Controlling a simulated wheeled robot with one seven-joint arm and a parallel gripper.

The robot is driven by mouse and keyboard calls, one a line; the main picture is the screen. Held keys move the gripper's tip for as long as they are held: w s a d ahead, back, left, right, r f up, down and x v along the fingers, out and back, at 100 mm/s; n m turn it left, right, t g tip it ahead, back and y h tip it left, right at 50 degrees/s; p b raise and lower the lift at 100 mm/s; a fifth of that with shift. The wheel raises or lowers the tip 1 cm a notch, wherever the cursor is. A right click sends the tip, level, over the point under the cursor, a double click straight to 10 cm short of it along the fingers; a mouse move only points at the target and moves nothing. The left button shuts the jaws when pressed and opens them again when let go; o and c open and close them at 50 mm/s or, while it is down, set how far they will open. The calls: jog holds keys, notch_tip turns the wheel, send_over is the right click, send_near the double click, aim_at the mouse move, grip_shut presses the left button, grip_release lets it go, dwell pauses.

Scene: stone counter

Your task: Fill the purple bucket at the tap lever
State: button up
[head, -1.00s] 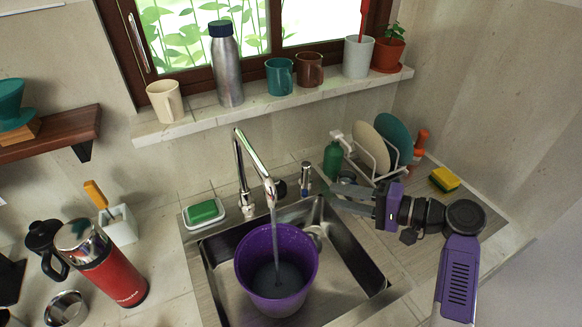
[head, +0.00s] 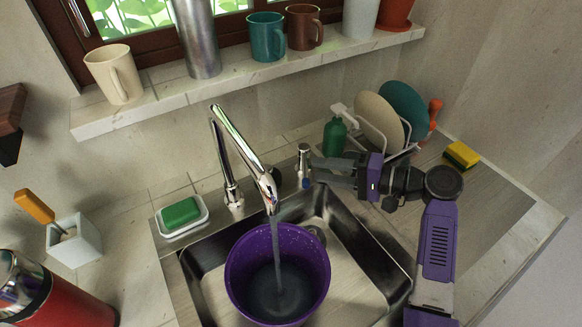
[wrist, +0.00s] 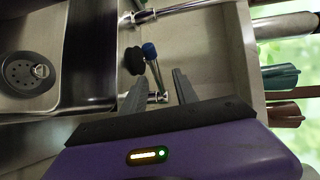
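The purple bucket (head: 236,285) stands upright in the sink basin under the spout of the chrome tap (head: 240,150). A stream of water (head: 276,245) runs from the spout into it, and grey water shows inside. The tap lever (head: 304,160) stands right of the spout on the sink's back edge; in the wrist view the lever (wrist: 152,62) has a blue end. My gripper (head: 318,172) is just right of the lever. In the wrist view my gripper (wrist: 160,88) is open, its two fingers apart on either side of the lever's line. Whether they touch it I cannot tell.
A green bottle (head: 334,138) and a dish rack (head: 390,140) with plates stand behind my gripper. A yellow sponge (head: 461,154) lies at the right. A soap dish (head: 183,222) is left of the tap. Mugs stand on the window ledge (head: 250,80) above.

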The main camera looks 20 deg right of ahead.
aim_at(305, 165)
jog(key=x, duration=0.8)
jog(key=shift+w+f+p, duration=0.15)
jog(key=shift+f+p, duration=0.15)
grip_shut()
dwell(1.2)
